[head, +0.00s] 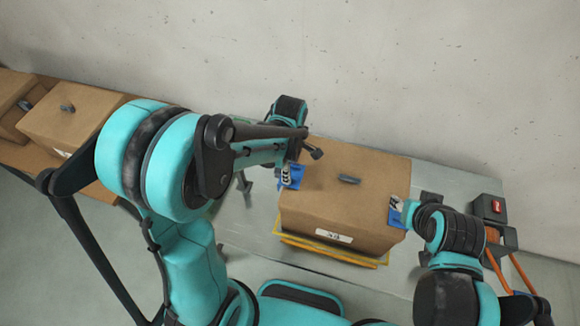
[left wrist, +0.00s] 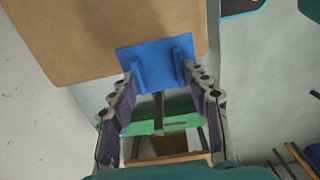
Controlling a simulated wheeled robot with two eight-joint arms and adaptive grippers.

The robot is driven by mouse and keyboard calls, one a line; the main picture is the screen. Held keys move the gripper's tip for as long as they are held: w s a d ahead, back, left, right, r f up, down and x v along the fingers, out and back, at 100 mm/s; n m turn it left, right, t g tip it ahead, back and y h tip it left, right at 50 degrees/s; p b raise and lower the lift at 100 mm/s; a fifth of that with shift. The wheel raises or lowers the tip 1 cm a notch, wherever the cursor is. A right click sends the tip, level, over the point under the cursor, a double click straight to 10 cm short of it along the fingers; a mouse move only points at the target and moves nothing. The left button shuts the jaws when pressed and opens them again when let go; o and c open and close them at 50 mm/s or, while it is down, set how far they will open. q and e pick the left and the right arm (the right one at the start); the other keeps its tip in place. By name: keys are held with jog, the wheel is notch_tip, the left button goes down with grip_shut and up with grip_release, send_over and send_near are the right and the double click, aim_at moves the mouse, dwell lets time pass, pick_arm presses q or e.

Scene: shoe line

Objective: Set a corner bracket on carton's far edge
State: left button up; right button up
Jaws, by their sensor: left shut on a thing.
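The brown carton (head: 335,205) stands on the grey table with a dark handle piece on top and a white label in front. My left gripper (head: 290,166) is shut on a blue corner bracket (head: 291,179) at the carton's left side. In the left wrist view, the blue bracket (left wrist: 158,50) sits between the fingers of my left gripper (left wrist: 160,90), its plate overlapping the carton (left wrist: 90,40) in the picture; contact is unclear. My right gripper (head: 406,214) is at the carton's right side by another blue bracket (head: 396,211); its fingers are mostly hidden.
Yellow strips (head: 330,252) show along the carton's front base. A red-buttoned box (head: 489,208) stands on the table at right. More brown cartons (head: 75,120) stand on the left, with a concrete wall behind.

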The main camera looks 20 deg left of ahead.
pick_arm(q)
notch_tip(320, 180, down, 2)
jog(key=shift+f+b, duration=0.1)
jog(key=shift+b, duration=0.5)
notch_tip(320, 180, down, 4)
jog(key=b, duration=0.3)
jog(key=shift+s, duration=0.1)
jog(key=shift+f+b, duration=0.25)
jog(key=shift+b, duration=0.65)
dwell(0.8)
jog(key=o, duration=1.6)
jog(key=shift+o, duration=0.2)
jog(key=shift+r, duration=0.1)
jog(key=shift+r+p, duration=2.55)
jog(key=shift+r, duration=0.95)
